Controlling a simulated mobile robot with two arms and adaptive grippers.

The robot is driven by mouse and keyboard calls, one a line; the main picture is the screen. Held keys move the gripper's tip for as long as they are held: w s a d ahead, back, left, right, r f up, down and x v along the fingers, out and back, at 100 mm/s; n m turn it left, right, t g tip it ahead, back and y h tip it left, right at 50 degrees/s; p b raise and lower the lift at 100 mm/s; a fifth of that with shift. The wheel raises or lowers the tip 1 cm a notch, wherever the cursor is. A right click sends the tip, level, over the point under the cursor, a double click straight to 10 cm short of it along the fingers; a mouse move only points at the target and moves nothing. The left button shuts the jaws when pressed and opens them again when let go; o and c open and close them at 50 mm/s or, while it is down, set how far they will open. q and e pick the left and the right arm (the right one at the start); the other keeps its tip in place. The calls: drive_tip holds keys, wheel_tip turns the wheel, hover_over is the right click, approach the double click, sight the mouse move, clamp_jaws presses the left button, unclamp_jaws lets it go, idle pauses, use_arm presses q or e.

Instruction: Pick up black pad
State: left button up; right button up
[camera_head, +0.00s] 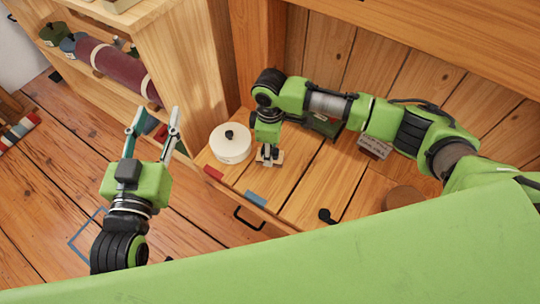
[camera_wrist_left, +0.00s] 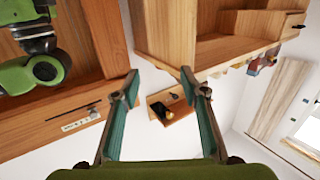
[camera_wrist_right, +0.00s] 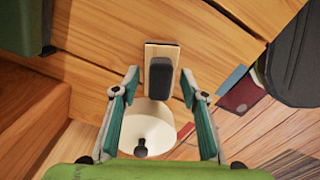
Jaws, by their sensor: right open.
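A small black pad (camera_wrist_right: 160,78) with rounded ends lies on a pale wooden block (camera_wrist_right: 151,53) in the right wrist view. The block stands on the wooden cabinet top; in the head view the pale block (camera_head: 278,156) shows partly under my right gripper (camera_head: 268,152). My right gripper (camera_wrist_right: 160,86) is open and empty, its fingertips to either side of the pad's line; contact cannot be told. My left gripper (camera_head: 153,112) is open and empty in the air left of the cabinet; its spread fingers also show in the left wrist view (camera_wrist_left: 160,82).
A white lidded pot (camera_head: 231,148) with a black knob stands left of the block. A red piece (camera_head: 213,173) and a blue piece (camera_head: 255,198) lie near the front edge. A shelf holding a maroon roll (camera_head: 118,69) stands at left. A round brown item (camera_head: 405,197) stands right.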

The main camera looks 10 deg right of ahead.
clamp_jaws()
drive_tip(key=shift+r, duration=0.15)
